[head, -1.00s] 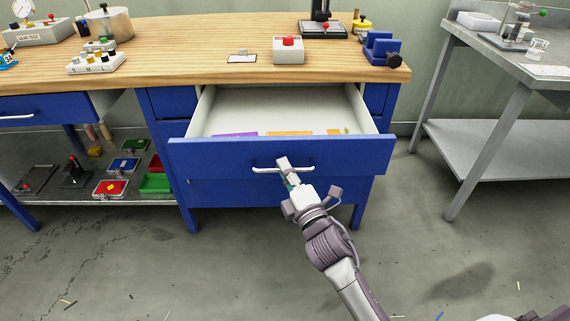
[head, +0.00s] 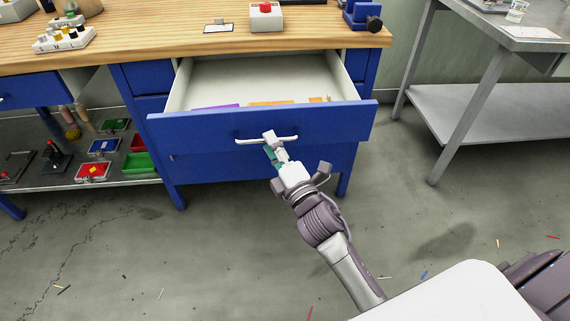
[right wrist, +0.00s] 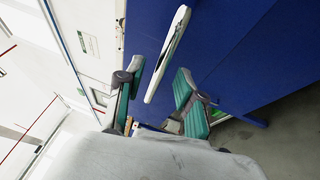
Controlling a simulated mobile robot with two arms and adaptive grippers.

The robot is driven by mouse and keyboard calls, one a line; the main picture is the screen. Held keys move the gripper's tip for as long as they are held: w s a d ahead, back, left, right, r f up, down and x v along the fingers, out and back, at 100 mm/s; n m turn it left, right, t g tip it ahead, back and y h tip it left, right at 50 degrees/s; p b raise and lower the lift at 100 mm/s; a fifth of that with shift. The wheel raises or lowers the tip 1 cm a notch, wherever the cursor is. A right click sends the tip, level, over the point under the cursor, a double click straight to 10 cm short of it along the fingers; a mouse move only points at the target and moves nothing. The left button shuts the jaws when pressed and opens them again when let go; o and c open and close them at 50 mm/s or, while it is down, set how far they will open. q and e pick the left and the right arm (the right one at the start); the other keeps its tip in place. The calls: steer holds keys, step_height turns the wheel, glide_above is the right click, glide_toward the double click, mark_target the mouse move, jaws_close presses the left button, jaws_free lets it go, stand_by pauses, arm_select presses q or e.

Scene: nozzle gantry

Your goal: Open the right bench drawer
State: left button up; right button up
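The right bench drawer (head: 220,128) stands pulled well out of the blue bench, its pale inside showing. Its white bar handle (head: 249,141) is on the drawer front; it also shows in the right wrist view (right wrist: 168,52). My right gripper (head: 271,144) is at the handle, its arm coming from below. In the right wrist view its two green-padded fingers (right wrist: 158,96) are apart. The near end of the handle lies in the gap between them, with space visible on both sides. I see no grip on it. My left gripper is not in view.
Purple and orange items (head: 270,102) lie in the drawer. The wooden bench top (head: 150,32) holds a red-button box (head: 266,17) and a blue vice-like block (head: 362,15). A grey metal table (head: 500,45) stands at right. The floor before the drawer is clear apart from small scraps.

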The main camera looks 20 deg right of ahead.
steer(key=v, duration=1)
